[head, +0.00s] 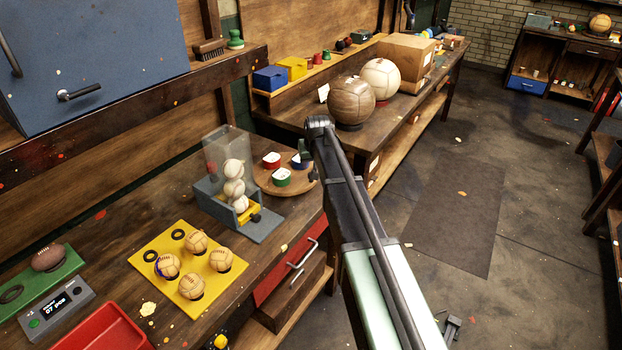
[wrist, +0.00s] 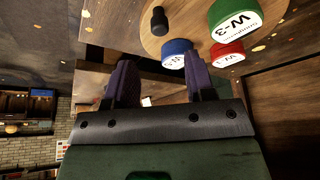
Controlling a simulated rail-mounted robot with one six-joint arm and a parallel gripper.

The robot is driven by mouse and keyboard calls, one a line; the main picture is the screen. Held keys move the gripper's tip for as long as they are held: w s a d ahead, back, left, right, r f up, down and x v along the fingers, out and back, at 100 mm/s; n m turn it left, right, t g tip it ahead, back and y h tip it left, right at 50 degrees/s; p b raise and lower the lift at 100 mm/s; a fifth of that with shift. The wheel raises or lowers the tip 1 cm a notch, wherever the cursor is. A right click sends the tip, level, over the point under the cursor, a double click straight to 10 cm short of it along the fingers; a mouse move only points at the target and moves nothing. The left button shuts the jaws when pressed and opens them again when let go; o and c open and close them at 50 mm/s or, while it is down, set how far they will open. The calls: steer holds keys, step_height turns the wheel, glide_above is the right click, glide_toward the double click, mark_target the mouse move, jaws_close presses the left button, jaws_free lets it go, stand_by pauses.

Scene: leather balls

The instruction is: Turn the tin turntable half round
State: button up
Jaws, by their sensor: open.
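The tin turntable (head: 299,181) is a round wooden disc at the right end of the workbench. It carries a red tin (head: 271,160), a green tin (head: 281,177) and a blue tin (head: 300,161), which my arm partly covers. In the wrist view the turntable (wrist: 187,21) fills the top, with the green tin (wrist: 236,20), red tin (wrist: 227,54), blue tin (wrist: 176,54) and a black upright peg (wrist: 159,20) near its edge. My gripper (wrist: 160,80) is open, with its two dark fingers apart and nothing seen between them. The blue tin appears just beyond the right finger; I cannot tell whether they touch.
A clear-fronted ball dispenser (head: 233,190) stands left of the turntable. A yellow tray (head: 183,262) with several leather balls lies nearer. Behind my arm is another bench (head: 300,112) with large balls and a cardboard box (head: 407,57). The floor to the right is mostly open.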

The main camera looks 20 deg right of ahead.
steer(key=b+x, duration=0.5)
steer(key=x, duration=0.3)
steer(key=shift+s+b, duration=0.15)
steer(key=shift+b, duration=0.2)
steer(key=shift+r, duration=0.15)
jaws_close()
